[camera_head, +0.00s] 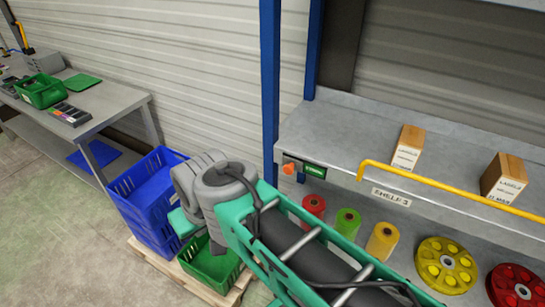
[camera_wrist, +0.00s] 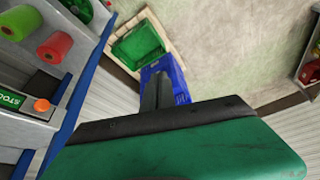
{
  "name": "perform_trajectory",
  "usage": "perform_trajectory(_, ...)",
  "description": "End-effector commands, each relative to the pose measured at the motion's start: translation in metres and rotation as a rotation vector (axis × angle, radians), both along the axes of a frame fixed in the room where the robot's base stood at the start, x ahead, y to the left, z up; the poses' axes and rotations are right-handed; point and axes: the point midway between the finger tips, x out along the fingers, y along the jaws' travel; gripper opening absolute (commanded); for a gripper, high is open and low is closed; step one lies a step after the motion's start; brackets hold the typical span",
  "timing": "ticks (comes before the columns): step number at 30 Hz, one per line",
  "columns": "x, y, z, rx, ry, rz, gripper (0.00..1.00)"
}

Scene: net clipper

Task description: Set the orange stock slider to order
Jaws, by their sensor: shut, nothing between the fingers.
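The orange slider (camera_head: 289,168) sits on the front edge of the shelf by the blue upright, just left of a green label (camera_head: 315,171). In the wrist view the orange slider (camera_wrist: 42,105) is at the left, beside the green label (camera_wrist: 12,100), whose visible letters read like "STOCK". No order marking is readable. My gripper (camera_wrist: 157,80) shows in the wrist view as dark fingers held together beyond its green and black body. It is shut and empty, apart from the slider, which lies to its left there. In the head view my arm hides the fingers.
A blue upright (camera_head: 270,90) stands close left of the slider. A yellow rail (camera_head: 440,185) runs along the shelf front. Blue crates (camera_head: 150,195) and a green crate (camera_head: 212,265) on a pallet stand below. Coloured rolls (camera_head: 348,222) sit on the lower shelf.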

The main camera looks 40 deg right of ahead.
Motion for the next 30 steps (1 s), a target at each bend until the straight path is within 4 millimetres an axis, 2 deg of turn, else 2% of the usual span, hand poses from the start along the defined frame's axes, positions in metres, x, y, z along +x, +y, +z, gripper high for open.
perform_trajectory(5,0.004,-0.001,0.003,0.003,0.002,0.001,0.00)
perform_trajectory(8,0.025,-0.009,0.016,0.017,0.011,0.021,0.00)
perform_trajectory(10,0.052,-0.026,0.031,0.034,0.018,0.050,0.00)
perform_trajectory(11,0.066,-0.038,0.038,0.041,0.020,0.066,0.00)
perform_trajectory(13,0.095,-0.079,0.053,0.053,0.024,0.113,0.00)
perform_trajectory(14,0.105,-0.101,0.058,0.053,0.025,0.135,0.00)
perform_trajectory(15,0.114,-0.133,0.062,0.052,0.026,0.165,0.00)
perform_trajectory(17,0.120,-0.182,0.066,0.045,0.027,0.212,0.00)
perform_trajectory(18,0.118,-0.214,0.066,0.036,0.029,0.240,0.00)
perform_trajectory(21,0.103,-0.278,0.062,0.013,0.034,0.297,0.00)
perform_trajectory(24,0.089,-0.312,0.059,-0.003,0.039,0.335,0.00)
perform_trajectory(26,0.085,-0.320,0.059,-0.009,0.040,0.345,0.00)
perform_trajectory(30,0.084,-0.321,0.059,-0.009,0.040,0.351,0.00)
